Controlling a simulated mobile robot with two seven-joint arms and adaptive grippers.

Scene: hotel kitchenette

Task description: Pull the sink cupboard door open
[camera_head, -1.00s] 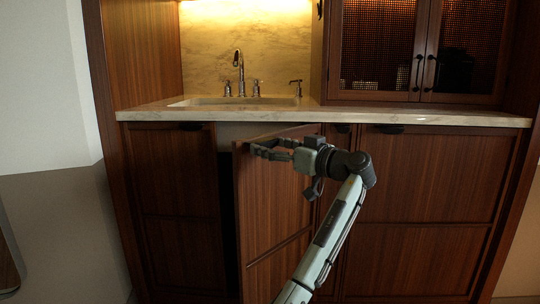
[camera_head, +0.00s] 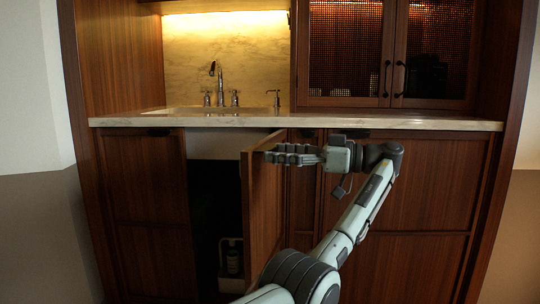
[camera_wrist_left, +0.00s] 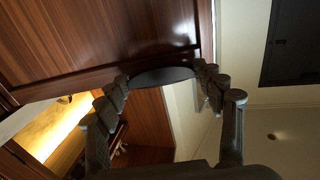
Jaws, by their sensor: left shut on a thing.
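The sink cupboard door (camera_head: 262,205) is brown wood and stands well open, swung out toward me from its right side. The dark cupboard inside (camera_head: 212,210) shows to its left. My left gripper (camera_head: 276,154) is at the door's top free edge, its fingers pointing left. In the left wrist view the gripper (camera_wrist_left: 165,76) has its fingers around a dark curved handle (camera_wrist_left: 162,77) at the edge of the door panel (camera_wrist_left: 90,40), and it is shut on that handle. The handle is hidden by the fingers in the head view. My right gripper is out of view.
A light caddy with a bottle (camera_head: 232,262) stands inside the cupboard. The marble counter (camera_head: 390,122) with the sink and tap (camera_head: 217,85) runs above. A closed left door (camera_head: 145,210) and closed right fronts (camera_head: 430,200) flank the opening.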

